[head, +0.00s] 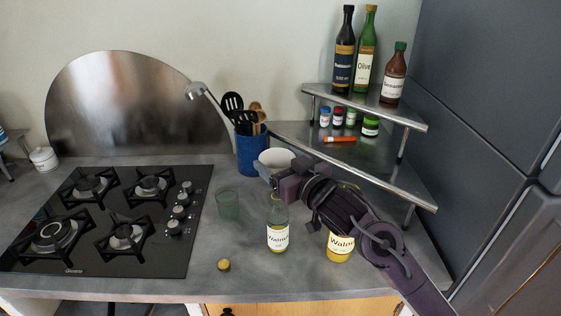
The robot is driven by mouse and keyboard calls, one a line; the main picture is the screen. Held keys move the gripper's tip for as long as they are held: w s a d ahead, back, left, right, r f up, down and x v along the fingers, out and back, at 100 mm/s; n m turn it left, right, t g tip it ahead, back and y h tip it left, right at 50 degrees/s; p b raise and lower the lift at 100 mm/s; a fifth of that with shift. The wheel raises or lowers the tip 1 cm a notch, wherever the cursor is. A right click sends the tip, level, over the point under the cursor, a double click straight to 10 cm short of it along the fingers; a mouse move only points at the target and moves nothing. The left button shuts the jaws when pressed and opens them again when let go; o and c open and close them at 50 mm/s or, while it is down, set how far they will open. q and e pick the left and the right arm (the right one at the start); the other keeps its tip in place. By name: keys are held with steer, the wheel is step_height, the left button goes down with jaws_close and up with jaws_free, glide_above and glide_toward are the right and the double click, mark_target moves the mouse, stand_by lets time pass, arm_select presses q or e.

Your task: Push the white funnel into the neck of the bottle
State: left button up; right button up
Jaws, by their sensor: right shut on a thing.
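The white funnel (274,158) has its wide mouth facing up, at the front end of my right gripper (275,182). The gripper is shut on it, though the fingers hide the contact and the spout. The clear bottle (278,228), with a white "Walnut" label, stands upright on the counter just below the gripper. Its neck shows right under the fingers. I cannot tell whether the spout touches or enters the neck. My left gripper is not in view.
A yellow-filled jar (340,247) labelled "Walnut" stands partly behind my right arm. A green glass (228,204) and a yellow cap (223,265) are left of the bottle. A blue utensil holder (251,155) is behind, a gas hob (150,244) at left, a corner shelf (400,190) at right.

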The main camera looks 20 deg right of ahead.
steer(key=shift+p, duration=0.45)
stand_by(0.6)
steer(key=shift+f+b, duration=1.35)
steer(key=shift+f, duration=0.7)
steer(key=o, duration=1)
steer(key=shift+o, duration=0.2)
steer(key=b+v, duration=0.2)
steer(key=v, duration=0.6)
